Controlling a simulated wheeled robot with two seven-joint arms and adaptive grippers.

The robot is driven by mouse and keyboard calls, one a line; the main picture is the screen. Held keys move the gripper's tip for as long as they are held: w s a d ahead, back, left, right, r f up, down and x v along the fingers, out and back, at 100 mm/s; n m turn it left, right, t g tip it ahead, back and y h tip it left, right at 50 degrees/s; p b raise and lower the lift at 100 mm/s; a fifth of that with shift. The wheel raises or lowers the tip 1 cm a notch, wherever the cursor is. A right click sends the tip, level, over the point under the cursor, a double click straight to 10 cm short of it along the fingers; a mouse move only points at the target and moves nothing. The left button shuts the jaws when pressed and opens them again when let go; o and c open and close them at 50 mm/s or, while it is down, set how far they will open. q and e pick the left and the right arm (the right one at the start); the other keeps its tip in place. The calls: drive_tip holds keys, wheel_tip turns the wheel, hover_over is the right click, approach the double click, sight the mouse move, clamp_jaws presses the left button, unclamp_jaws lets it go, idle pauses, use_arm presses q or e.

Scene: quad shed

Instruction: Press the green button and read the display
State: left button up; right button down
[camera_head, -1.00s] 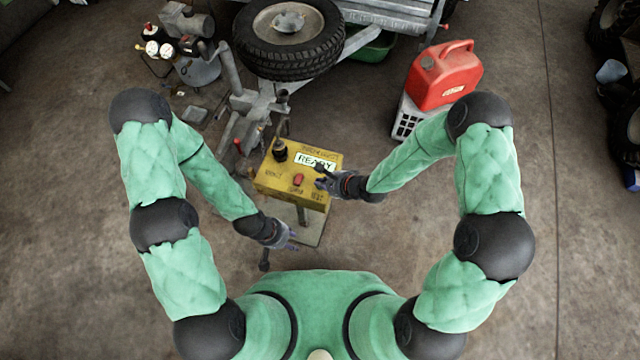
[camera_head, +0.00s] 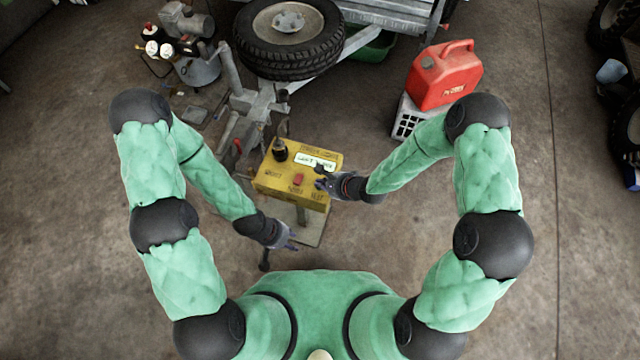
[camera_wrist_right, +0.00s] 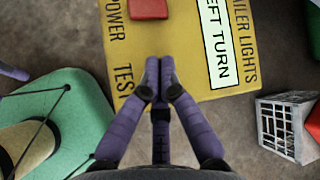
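The yellow box (camera_head: 265,182) stands in front of me, lettered "TRAILER LIGHTS", "POWER" and "TEST". Its white display (camera_wrist_right: 217,45) reads "LEFT TURN" in the right wrist view; the display also shows in the head view (camera_head: 312,160), partly covered by my right gripper. My right gripper (camera_head: 320,180) is over the box's right side. In its wrist view the fingertips (camera_wrist_right: 158,76) are together beside the "TEST" lettering, with nothing visible between them. I see no green button; the fingers may hide it. My left gripper (camera_head: 292,240) is low before the box, fingers apart and empty.
A red button (camera_head: 298,180) and a black knob (camera_head: 280,149) are on the box top. A trailer with a spare wheel (camera_head: 288,38) stands behind. A red fuel can (camera_head: 445,75) sits on a white crate (camera_head: 405,120) to the right.

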drive_tip(key=shift+r, duration=0.1)
drive_tip(key=shift+r+p, duration=0.8)
drive_tip(key=shift+p, duration=0.2)
wheel_tip(320, 180, up, 5)
drive_tip(key=p, duration=0.5)
idle(0.8)
drive_tip(key=s+d+f+n+g+h, duration=0.1)
drive_tip(key=s+d+f+n+g, duration=0.1)
drive_tip(key=s+d+n, duration=0.2)
drive_tip(key=s+d+f+n+g+h, duration=0.2)
drive_tip(key=s+d+n, duration=0.3)
drive_tip(key=s+n, duration=0.4)
drive_tip(key=s+f+g, duration=0.1)
drive_tip(key=s, duration=0.3)
drive_tip(key=shift+s+d+f+n, duration=0.15)
drive_tip(key=shift+s+d+n, duration=0.1)
drive_tip(key=shift+n, duration=0.15)
